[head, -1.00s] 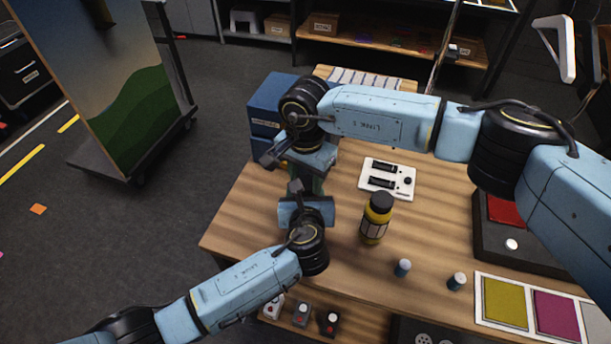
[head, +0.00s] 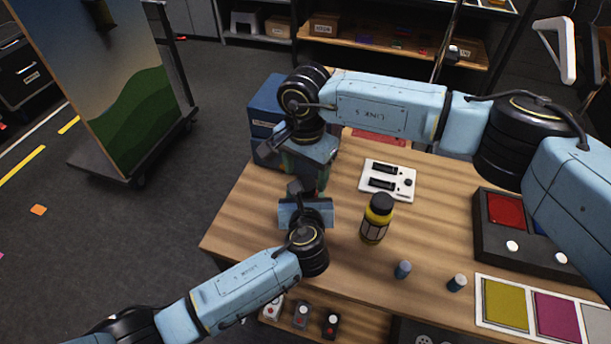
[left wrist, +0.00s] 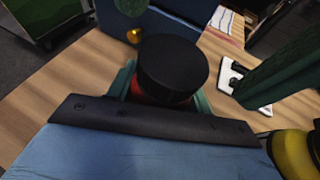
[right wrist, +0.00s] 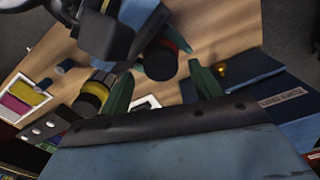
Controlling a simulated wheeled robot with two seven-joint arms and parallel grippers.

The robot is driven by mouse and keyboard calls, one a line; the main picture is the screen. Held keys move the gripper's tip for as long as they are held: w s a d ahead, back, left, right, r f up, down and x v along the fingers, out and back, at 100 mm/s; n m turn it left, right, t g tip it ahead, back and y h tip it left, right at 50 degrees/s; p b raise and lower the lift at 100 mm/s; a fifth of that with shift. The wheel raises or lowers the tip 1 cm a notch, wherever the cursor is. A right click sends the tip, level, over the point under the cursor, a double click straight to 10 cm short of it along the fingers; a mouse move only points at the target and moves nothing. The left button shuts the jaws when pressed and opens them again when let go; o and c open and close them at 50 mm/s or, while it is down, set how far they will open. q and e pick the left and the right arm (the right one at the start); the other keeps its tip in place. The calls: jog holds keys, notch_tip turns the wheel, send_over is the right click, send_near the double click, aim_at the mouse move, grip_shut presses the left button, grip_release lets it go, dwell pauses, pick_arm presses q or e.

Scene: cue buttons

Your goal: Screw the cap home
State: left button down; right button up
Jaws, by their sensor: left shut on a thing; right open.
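A black round cap (left wrist: 173,65) sits over a red body (left wrist: 148,98), between the green fingers of my left gripper (left wrist: 165,92). My left gripper, seen in the head view (head: 298,192), is shut on this red body, above the table's left part. The cap also shows in the right wrist view (right wrist: 160,62), with the red as a narrow band. My right gripper (right wrist: 165,72) is open, with its green fingers apart on either side of the cap. I cannot tell how tightly the cap sits.
A yellow bottle with a black top (head: 375,222) stands on the wooden table (head: 245,225) right of my grippers. A blue box (head: 265,118) stands behind.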

notch_tip(320, 180, up, 2)
jog(key=shift+o, duration=0.5)
pick_arm(q)
jog(key=shift+d, duration=0.1)
pick_arm(e)
jog(key=o, duration=0.5)
jog(key=shift+c, duration=0.2)
notch_tip(320, 180, up, 12)
pick_arm(q)
jog(key=c, duration=0.5)
grip_release()
